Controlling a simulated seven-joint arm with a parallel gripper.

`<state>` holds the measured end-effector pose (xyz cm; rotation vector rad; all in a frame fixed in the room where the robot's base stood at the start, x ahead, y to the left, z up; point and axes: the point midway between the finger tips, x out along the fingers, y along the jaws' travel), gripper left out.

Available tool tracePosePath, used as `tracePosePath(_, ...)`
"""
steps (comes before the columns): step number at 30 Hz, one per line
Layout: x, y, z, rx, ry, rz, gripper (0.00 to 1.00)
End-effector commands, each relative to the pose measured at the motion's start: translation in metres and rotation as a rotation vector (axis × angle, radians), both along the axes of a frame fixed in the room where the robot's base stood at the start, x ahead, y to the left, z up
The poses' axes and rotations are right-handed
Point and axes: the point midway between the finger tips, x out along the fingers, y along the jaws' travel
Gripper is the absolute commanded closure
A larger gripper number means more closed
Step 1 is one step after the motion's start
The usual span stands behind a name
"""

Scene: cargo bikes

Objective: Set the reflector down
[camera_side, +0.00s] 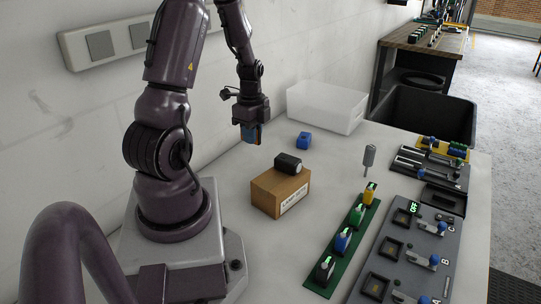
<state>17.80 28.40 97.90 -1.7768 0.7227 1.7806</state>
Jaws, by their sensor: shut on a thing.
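My gripper (251,139) is shut on a small piece with orange and blue on it, which seems to be the reflector (258,134). The jaws hide most of it. The gripper points down near the wall, behind and to the left of the cardboard box (270,195). It appears to be above the white table (225,177), but I cannot tell how high. A black lamp-like thing (287,164) with a white face lies on top of the box.
A translucent white bin (325,108) stands at the back, with a black crate (430,112) to its right. A green strip (318,281) holds several coloured pieces. A grey panel (408,262) with levers lies at right. A grey-handled tool (368,160) stands mid-table.

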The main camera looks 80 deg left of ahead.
Motion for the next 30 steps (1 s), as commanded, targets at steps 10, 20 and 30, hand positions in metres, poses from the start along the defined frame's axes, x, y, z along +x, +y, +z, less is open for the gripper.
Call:
tracePosePath(10,0.039,0.061,-0.032,0.009,-0.005,-0.024,1.00)
tracePosePath(20,0.068,0.107,-0.083,0.008,-0.004,-0.024,1.00)
tracePosePath(30,0.076,0.120,-0.113,0.006,-0.004,-0.024,1.00)
